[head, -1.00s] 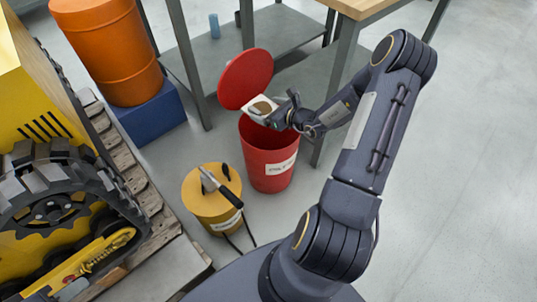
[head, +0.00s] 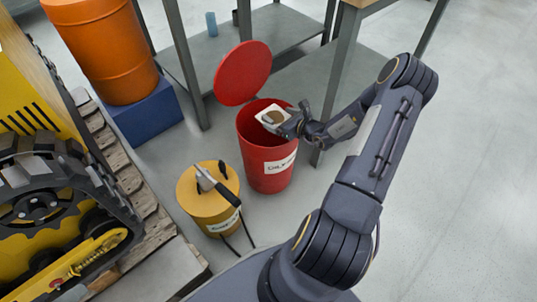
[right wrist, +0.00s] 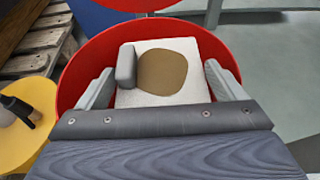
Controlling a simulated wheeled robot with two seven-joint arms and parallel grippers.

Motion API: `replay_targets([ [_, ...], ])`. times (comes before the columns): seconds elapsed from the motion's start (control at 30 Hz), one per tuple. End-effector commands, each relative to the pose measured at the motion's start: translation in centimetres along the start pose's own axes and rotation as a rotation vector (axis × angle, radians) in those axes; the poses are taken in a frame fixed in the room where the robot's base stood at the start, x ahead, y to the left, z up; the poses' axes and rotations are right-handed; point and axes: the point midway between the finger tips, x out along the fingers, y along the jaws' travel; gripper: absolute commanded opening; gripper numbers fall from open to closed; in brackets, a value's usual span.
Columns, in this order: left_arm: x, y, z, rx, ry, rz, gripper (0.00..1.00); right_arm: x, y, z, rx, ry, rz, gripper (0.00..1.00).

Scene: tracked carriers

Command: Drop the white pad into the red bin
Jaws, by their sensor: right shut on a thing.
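The white pad (head: 269,110) is a flat square with a brown stain. My right gripper (head: 284,123) is shut on its near edge and holds it at the mouth of the red bin (head: 256,163). The bin stands on the floor, with its round red lid (head: 243,73) tipped up behind and a white label on its front. In the right wrist view the pad (right wrist: 190,93) lies within the outline of the bin's opening (right wrist: 76,70), with a grey finger at its left side. How far the pad is below the rim is hard to tell. My left gripper is not in view.
A yellow can (head: 207,205) with a black-handled tool on top stands left of the bin. An orange drum (head: 105,50) rests on a blue block (head: 150,115). A grey-legged bench (head: 283,30) stands behind. A yellow tracked machine (head: 40,130) fills the left. Floor at right is clear.

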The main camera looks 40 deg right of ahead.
Motion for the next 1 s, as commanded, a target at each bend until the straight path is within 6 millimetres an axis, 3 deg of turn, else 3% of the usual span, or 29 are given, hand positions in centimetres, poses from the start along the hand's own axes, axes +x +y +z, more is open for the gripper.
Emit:
replay_targets([
  [0.27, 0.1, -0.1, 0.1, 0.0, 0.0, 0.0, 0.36, 0.1, 0.0, -0.2, -0.001, -0.001, 0.0, 0.64],
  [0.3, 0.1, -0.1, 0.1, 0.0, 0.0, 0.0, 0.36, 0.1, 0.0, -0.2, 0.0, 0.0, 0.0, 0.94],
  [0.37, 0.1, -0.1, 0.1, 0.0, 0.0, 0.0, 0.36, 0.1, 0.0, -0.2, 0.0, 0.0, 0.0, 1.0],
  [0.67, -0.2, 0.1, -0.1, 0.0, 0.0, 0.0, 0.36, -0.6, -0.1, -0.1, -0.001, 0.002, -0.001, 1.0],
  [1.0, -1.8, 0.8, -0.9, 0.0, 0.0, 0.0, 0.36, -6.1, -0.1, 0.0, 0.0, 0.002, -0.002, 1.0],
])
